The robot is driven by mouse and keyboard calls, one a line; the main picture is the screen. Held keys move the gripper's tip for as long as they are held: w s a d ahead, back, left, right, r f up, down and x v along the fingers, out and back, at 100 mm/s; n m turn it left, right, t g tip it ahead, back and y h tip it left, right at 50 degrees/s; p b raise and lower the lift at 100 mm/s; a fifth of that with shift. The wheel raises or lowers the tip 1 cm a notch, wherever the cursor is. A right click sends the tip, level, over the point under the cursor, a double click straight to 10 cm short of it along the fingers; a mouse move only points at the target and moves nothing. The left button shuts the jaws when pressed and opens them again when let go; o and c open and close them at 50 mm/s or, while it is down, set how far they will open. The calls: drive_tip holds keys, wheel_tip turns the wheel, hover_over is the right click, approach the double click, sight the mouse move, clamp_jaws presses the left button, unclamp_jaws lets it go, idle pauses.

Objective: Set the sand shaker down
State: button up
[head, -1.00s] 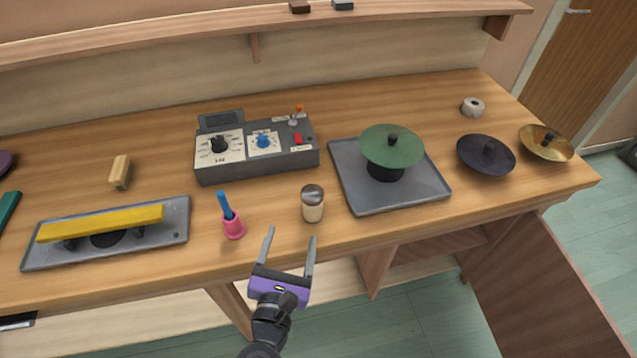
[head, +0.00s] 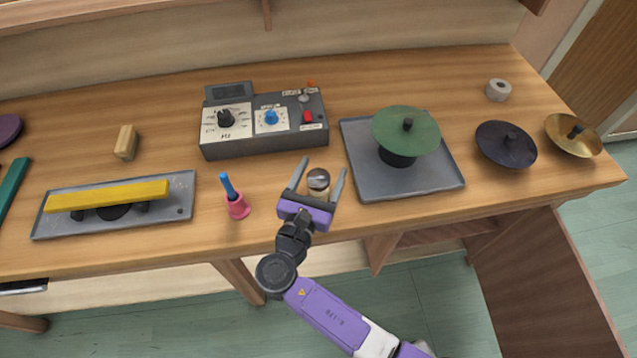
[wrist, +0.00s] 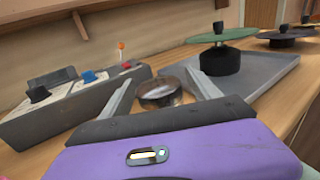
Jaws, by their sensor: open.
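The sand shaker (head: 318,182) is a small jar with a dark metallic cap and a pale body. It stands upright on the wooden bench near the front edge. My gripper (head: 324,166) is open, with one finger on each side of the shaker. In the wrist view the shaker's cap (wrist: 159,92) shows between the two fingers, and my gripper's body hides its lower part. I cannot tell whether either finger touches it.
A grey control box (head: 264,130) stands behind the shaker. A grey tray (head: 437,176) with a green disc (head: 392,128) is to its right. A pink holder (head: 238,207) with a blue handle is to its left. Bare bench (head: 285,173) lies between.

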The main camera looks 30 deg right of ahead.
drive_tip(key=shift+w+d, duration=0.15)
drive_tip(key=shift+d, duration=0.05)
drive_tip(key=c, duration=1.6)
clamp_jaws()
drive_tip(key=shift+r, duration=0.1)
